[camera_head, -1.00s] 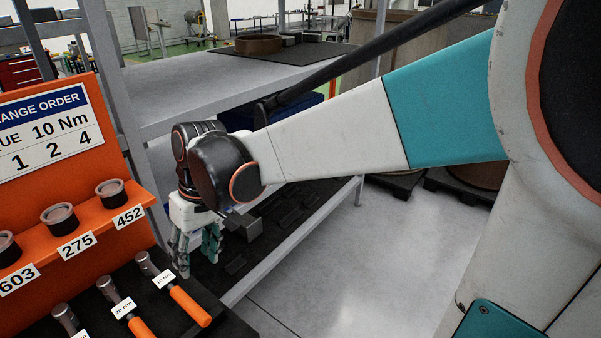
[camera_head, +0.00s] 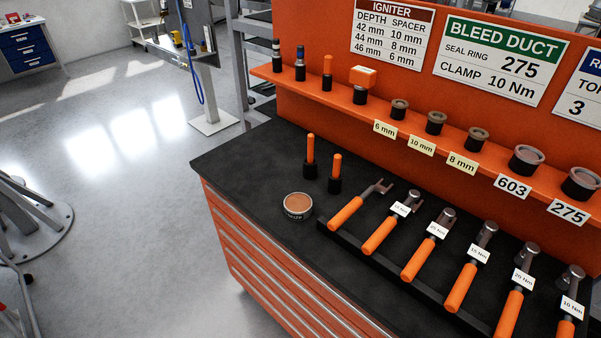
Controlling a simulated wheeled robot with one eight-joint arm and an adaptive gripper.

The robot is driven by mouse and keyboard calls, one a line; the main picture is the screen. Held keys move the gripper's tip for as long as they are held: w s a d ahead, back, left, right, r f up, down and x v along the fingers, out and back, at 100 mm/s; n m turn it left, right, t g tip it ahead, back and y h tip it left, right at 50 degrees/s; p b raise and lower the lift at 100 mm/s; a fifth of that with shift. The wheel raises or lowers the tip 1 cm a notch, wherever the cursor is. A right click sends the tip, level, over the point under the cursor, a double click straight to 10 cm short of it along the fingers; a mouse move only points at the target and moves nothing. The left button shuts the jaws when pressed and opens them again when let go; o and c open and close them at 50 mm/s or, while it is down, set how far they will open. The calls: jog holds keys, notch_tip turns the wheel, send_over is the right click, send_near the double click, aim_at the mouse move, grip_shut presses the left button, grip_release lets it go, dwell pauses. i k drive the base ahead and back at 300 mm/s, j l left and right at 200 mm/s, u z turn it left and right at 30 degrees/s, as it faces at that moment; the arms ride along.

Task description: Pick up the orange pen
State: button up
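Two slim orange upright sticks with black lower ends, pen-like, stand on the black bench top: one on the left (camera_head: 310,149) and one on the right (camera_head: 336,165). Another slim orange upright piece (camera_head: 327,66) with a black lower end stands on the orange shelf (camera_head: 460,162), beside a blue-topped one (camera_head: 300,64). I cannot tell from this view which of the orange pieces is the pen. My gripper is out of the picture.
A round tin (camera_head: 298,206) sits near the bench's front edge. Orange-handled torque wrenches (camera_head: 430,247) lie in a row to the right. Rings and cups (camera_head: 525,160) stand along the shelf. Open floor (camera_head: 110,160) lies to the left of the bench.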

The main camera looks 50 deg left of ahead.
aim_at(337, 162)
jog(key=u, duration=0.4)
jog(key=j+u, duration=0.1)
jog(key=u, duration=0.75)
jog(key=i+u, duration=0.1)
jog(key=u, duration=0.3)
jog(key=i+j+z, duration=0.35)
jog(key=j, duration=0.2)
jog(key=i+j+z, duration=0.4)
jog(key=j, duration=0.25)
jog(key=j+z, duration=0.2)
jog(key=j, duration=0.15)
jog(key=i+j+z, duration=0.15)
jog(key=j, duration=0.2)
